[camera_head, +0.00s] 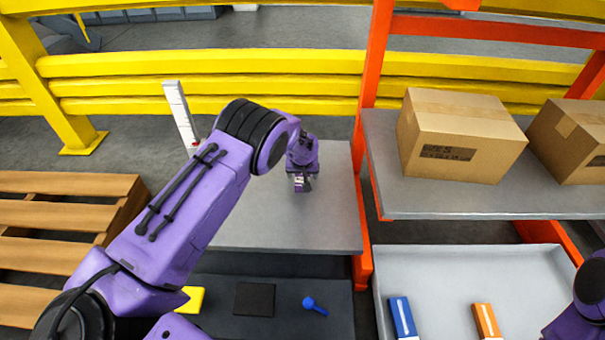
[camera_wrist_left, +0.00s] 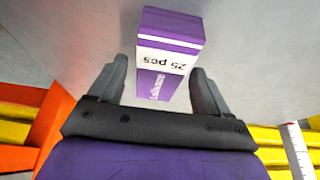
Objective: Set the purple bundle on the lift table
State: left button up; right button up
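The purple bundle (camera_wrist_left: 170,55) has a white band reading "25 pcs" and rests at the grey lift table's surface, as far as I can tell. In the head view it shows small (camera_head: 303,184) below my left gripper (camera_head: 301,178). The lift table (camera_head: 300,225) is a flat grey top left of the orange rack. In the left wrist view my left gripper (camera_wrist_left: 160,82) has its fingers apart on either side of the bundle's near end, with a gap visible on the left. Contact on the right is unclear. Only part of my right arm shows at lower right; its gripper is out of view.
An orange rack (camera_head: 364,150) with a grey shelf of cardboard boxes (camera_head: 460,135) stands to the right. Below are a grey tray (camera_head: 450,265) with blue and orange bundles. A wooden pallet (camera_head: 60,215) lies left. A white ruled post (camera_head: 181,115) stands by the table's far left.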

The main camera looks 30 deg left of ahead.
pick_arm(q)
jog(key=shift+r, duration=0.1)
jog(key=p+v, duration=0.4)
jog(key=v, duration=0.8)
